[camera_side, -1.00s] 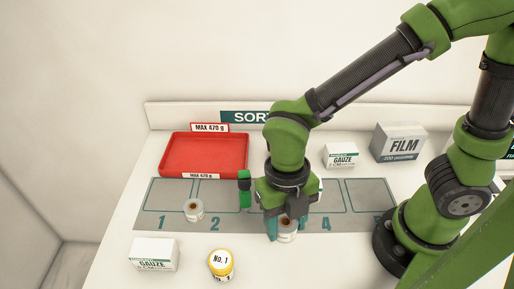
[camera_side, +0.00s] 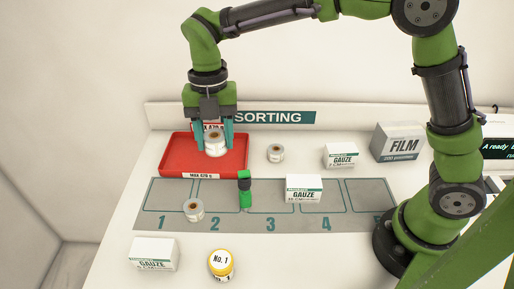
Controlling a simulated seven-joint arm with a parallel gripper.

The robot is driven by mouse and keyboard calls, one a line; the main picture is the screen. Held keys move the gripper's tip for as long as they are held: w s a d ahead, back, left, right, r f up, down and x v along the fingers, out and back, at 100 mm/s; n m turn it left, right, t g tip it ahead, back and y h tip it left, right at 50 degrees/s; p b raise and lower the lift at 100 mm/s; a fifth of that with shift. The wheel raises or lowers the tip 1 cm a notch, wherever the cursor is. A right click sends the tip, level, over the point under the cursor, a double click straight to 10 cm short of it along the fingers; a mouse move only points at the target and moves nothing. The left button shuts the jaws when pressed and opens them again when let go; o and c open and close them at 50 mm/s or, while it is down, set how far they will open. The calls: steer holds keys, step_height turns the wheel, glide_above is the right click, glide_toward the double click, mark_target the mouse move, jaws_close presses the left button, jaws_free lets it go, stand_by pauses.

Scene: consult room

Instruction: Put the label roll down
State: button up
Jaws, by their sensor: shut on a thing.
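My gripper (camera_side: 214,148) is shut on a white label roll (camera_side: 215,146) with a brown core. It holds the roll upright over the red tray (camera_side: 180,168); the roll looks raised above the tray floor, though the exact gap cannot be told. A second roll (camera_side: 193,210) stands on the grey mat near numbers 1 and 2. A third roll (camera_side: 275,153) stands on the table to the right of the tray.
Another gauze box (camera_side: 341,155) and a film box (camera_side: 398,143) stand back right. A gauze box (camera_side: 153,255) and yellow-topped jar (camera_side: 221,265) stand in front.

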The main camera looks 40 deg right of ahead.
steer(key=w+d+f+m, duration=0.25)
steer(key=w+d, duration=0.45)
steer(key=w, duration=0.4)
glide_above(215, 165)
steer(key=f, duration=0.9)
steer(key=shift+d+f, duration=0.2)
steer(key=shift+f, duration=0.2)
steer(key=shift+w+f, duration=0.1)
steer(key=shift+f, duration=2.15)
steer(key=shift+f, duration=0.1)
steer(key=o, duration=1.1)
steer(key=shift+c, duration=0.2)
